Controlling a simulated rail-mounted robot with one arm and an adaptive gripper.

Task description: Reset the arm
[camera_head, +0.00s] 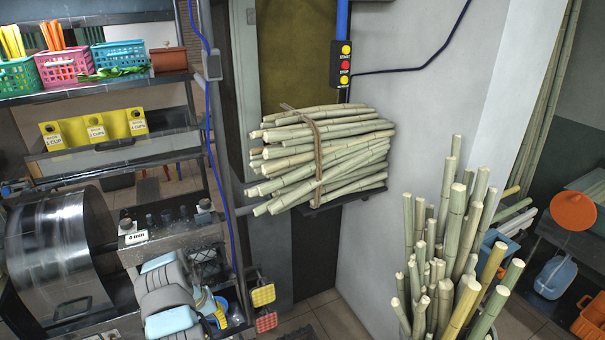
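The grey arm links with light blue caps (165,295) at the lower left look like my own arm, folded in front of the press. My gripper's fingers cannot be made out in this view, so nothing can be seen held. The press has a large shiny metal drum (52,255) at the left. Beside it is a metal panel (165,238) with dark knobs and a "4 mm" label. The links overlap the lower part of this panel area, and whether they touch anything cannot be told.
A tied bundle of cane (325,150) lies on a wall shelf. Upright canes (455,240) stand at lower right. Start/stop buttons (345,65) hang above the bundle. Yellow (263,295) and red (266,322) pads sit low.

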